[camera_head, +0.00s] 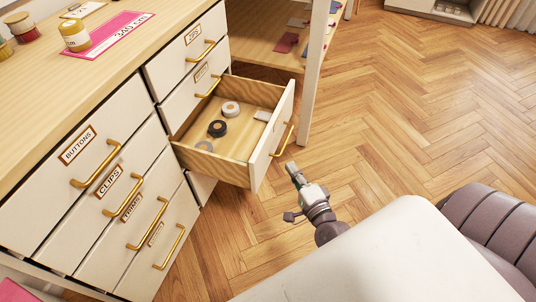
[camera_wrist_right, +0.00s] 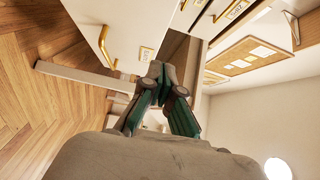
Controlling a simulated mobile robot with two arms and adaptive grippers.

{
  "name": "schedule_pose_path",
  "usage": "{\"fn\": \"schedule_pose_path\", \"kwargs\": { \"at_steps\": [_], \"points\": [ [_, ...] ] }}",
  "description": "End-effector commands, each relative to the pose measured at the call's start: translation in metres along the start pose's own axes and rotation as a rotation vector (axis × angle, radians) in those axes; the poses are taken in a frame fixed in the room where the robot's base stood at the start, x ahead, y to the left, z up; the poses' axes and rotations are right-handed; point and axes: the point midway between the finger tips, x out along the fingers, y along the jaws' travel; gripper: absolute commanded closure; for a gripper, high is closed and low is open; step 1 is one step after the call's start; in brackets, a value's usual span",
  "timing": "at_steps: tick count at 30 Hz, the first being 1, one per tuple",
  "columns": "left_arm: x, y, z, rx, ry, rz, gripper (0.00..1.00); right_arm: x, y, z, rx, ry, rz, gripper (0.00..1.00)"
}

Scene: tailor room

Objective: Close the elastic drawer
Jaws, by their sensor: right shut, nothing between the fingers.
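The open drawer (camera_head: 230,150) sticks out of the white cabinet in the head view, below two shut drawers. Its wooden inside holds a black roll, a white roll and other small items. Its white front has a brass handle (camera_head: 282,140); any label on it is turned away from the head view. My right gripper (camera_head: 291,168) is shut and empty, just in front of the drawer front and to its right, apart from it as far as I can tell. In the right wrist view its green fingers (camera_wrist_right: 163,82) show, with a brass handle to their upper left. My left gripper is not in view.
Shut drawers labelled BUTTONS (camera_head: 77,146) and CLIPS (camera_head: 109,182) fill the left column. The worktop (camera_head: 40,85) carries spools and a pink sheet (camera_head: 112,32). The herringbone floor (camera_head: 420,110) at right is clear.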

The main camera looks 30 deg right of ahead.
Motion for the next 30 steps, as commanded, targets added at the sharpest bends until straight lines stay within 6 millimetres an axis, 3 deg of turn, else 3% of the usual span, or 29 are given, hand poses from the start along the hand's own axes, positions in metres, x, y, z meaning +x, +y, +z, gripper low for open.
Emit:
{"fn": "schedule_pose_path", "kwargs": {
  "at_steps": [6,12,18,30],
  "points": [
    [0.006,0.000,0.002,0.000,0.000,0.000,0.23,0.050,0.000,0.001,0.000,0.001,-0.003,1.00],
    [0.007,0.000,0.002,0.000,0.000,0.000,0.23,0.074,0.001,0.018,0.003,0.000,0.001,1.00],
    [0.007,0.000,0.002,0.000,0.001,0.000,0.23,0.084,0.001,0.028,-0.001,-0.001,0.002,1.00],
    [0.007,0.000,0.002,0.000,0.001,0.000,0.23,0.085,0.001,0.029,-0.002,-0.001,0.002,1.00]
  ]
}}
